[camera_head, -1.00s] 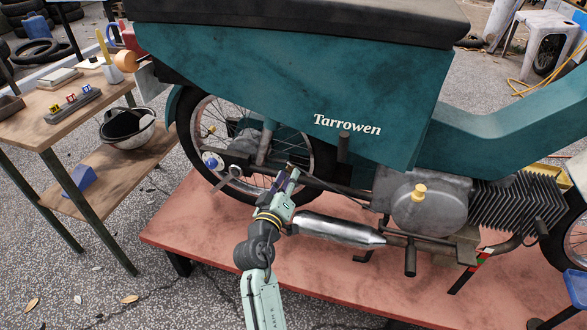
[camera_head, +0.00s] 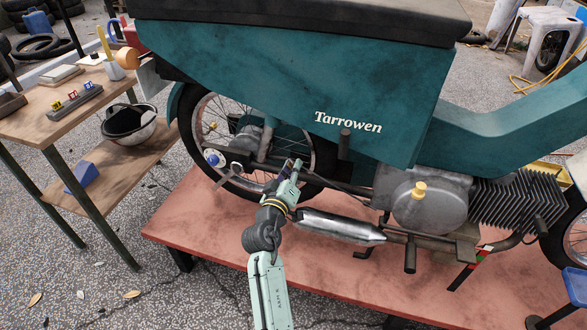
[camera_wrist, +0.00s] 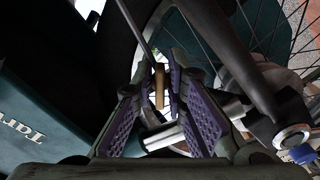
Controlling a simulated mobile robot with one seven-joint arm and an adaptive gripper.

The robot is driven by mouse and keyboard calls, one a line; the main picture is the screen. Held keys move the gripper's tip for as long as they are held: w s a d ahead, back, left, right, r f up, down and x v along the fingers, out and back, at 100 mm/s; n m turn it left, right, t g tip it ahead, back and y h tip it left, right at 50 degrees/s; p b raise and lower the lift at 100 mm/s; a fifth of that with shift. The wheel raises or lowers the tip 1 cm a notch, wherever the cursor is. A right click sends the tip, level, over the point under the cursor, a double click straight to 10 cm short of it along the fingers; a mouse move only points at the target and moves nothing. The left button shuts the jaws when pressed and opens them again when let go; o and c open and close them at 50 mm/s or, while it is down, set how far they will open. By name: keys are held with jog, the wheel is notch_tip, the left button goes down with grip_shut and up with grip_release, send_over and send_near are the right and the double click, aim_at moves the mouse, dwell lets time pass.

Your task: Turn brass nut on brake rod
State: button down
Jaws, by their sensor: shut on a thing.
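The brass nut (camera_wrist: 159,88) shows in the wrist view as a small brass-coloured cylinder between the purple-padded fingertips of my gripper (camera_wrist: 158,78). My gripper is shut on it. The brake rod (camera_wrist: 134,28) is a thin grey bar running from the nut to the upper left. In the head view my gripper (camera_head: 291,167) is beside the rear wheel (camera_head: 200,125), low on the moped's near side. The nut is too small and covered to make out in that view.
The silver exhaust (camera_head: 340,228) lies just right of my wrist. The teal moped body (camera_head: 270,85) overhangs above. The moped stands on a red platform (camera_head: 215,245). A wooden workbench (camera_head: 40,125) is at the left. A pale bar end with a blue cap (camera_wrist: 300,153) is at lower right in the wrist view.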

dwell(0.3)
jog(key=shift+n, duration=0.7)
jog(key=c, duration=1.8)
grip_release()
jog(key=shift+o, duration=0.2)
jog(key=shift+s, duration=0.1)
jog(key=v, duration=1.2)
jog(key=shift+r, duration=0.1)
